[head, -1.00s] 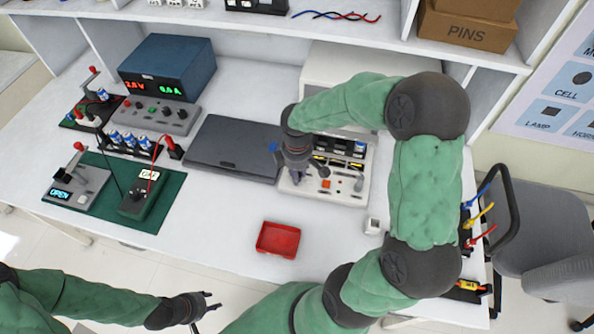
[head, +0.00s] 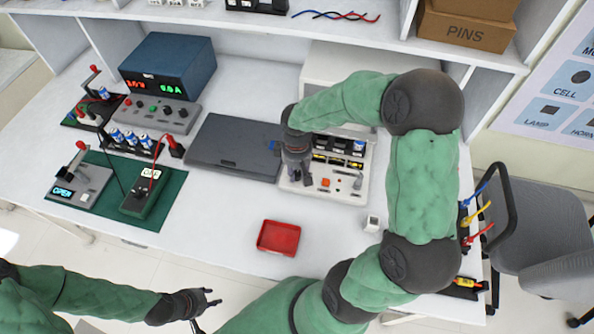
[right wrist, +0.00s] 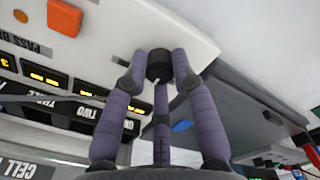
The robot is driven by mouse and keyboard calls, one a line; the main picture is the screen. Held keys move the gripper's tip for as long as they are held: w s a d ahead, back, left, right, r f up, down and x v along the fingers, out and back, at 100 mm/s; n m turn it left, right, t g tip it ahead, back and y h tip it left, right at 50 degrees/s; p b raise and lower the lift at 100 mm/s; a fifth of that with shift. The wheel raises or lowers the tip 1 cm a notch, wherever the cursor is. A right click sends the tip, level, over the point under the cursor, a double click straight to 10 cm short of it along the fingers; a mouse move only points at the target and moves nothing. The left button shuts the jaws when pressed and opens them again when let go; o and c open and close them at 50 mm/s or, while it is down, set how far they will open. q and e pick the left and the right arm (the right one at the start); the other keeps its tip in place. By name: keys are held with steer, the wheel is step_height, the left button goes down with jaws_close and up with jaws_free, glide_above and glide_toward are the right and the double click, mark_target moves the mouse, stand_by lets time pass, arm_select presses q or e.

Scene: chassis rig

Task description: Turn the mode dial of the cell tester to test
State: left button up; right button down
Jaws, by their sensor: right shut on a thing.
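The cell tester (head: 349,190) is a pale panel on the table, with display windows and an orange-red square button; in the right wrist view its panel (right wrist: 105,30) fills the upper left. The black mode dial (right wrist: 159,65) sits near the panel's edge with a pale mark on its side. My right gripper (right wrist: 158,72) is shut on this dial, fingers on both sides of it. In the head view my right gripper (head: 298,176) is over the tester's left part and hides the dial. The dial's setting cannot be read. My left gripper (head: 210,298) is open and empty, off the table's front edge.
A dark flat case (head: 234,147) lies just left of the tester. A power supply (head: 168,68) and green mat (head: 170,207) stand left.

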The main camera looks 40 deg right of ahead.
mark_target(297, 173)
stand_by(0.3)
steer(key=c, duration=1)
jaws_free()
step_height(297, 173, up, 12)
